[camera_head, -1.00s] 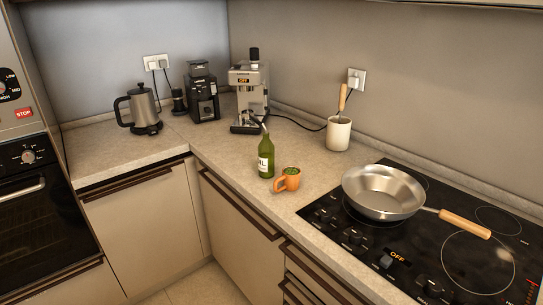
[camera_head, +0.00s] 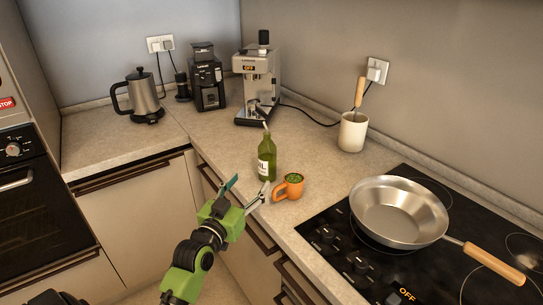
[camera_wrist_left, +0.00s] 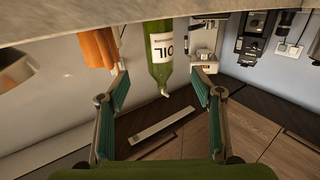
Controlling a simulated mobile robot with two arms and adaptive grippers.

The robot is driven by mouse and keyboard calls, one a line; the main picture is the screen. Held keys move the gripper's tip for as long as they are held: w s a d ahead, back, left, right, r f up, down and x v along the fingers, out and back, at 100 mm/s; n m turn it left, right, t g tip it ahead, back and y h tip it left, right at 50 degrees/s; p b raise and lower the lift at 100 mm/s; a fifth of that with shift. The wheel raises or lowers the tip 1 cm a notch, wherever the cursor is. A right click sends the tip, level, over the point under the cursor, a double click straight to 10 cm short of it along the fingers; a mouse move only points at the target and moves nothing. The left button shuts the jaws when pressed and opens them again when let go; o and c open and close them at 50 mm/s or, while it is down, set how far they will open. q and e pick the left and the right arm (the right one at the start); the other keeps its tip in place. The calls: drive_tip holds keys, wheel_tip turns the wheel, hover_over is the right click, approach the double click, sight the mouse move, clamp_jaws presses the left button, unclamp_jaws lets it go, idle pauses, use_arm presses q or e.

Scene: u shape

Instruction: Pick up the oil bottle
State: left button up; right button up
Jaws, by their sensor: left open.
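The green oil bottle (camera_head: 266,160) stands upright on the countertop near its front edge, with a white label and a pale spout. My left gripper (camera_head: 247,190) is in front of the bottle in the head view, open and empty, its fingers pointing toward the bottle. In the left wrist view the oil bottle (camera_wrist_left: 160,54) appears upside down, ahead and between the spread fingers of the left gripper (camera_wrist_left: 160,82). The fingers do not appear to touch it. My right gripper is not in view.
A frying pan (camera_head: 399,212) sits on the black cooktop (camera_head: 335,238). A utensil crock (camera_head: 352,132), coffee machine (camera_head: 258,84), grinder (camera_head: 207,84) and kettle (camera_head: 142,96) stand farther back.

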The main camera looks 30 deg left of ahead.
sight(263, 163)
use_arm(q)
drive_tip(key=w, duration=0.3)
drive_tip(key=w+a, duration=0.1)
drive_tip(key=w, duration=0.1)
drive_tip(key=shift+w+r+p, duration=0.2)
drive_tip(key=shift+w+p, duration=0.1)
drive_tip(key=shift+w+f, duration=0.1)
drive_tip(key=shift+w, duration=0.3)
drive_tip(key=shift+w+a+r+p, duration=0.15)
drive_tip(key=shift+w+r+p, duration=0.1)
drive_tip(key=shift+w, duration=0.25)
drive_tip(key=shift+w+a+r+p, duration=0.1)
drive_tip(key=shift+w+r+p, duration=0.1)
drive_tip(key=shift+w, duration=0.3)
drive_tip(key=shift+w+a+f, duration=0.1)
drive_tip(key=shift+w, duration=0.55)
drive_tip(key=shift+w+a+f, duration=0.1)
drive_tip(key=shift+w, duration=0.5)
drive_tip(key=shift+w+a, duration=0.1)
drive_tip(key=shift+w, duration=0.2)
drive_tip(key=shift+w+f, duration=0.1)
drive_tip(key=c, duration=1.5)
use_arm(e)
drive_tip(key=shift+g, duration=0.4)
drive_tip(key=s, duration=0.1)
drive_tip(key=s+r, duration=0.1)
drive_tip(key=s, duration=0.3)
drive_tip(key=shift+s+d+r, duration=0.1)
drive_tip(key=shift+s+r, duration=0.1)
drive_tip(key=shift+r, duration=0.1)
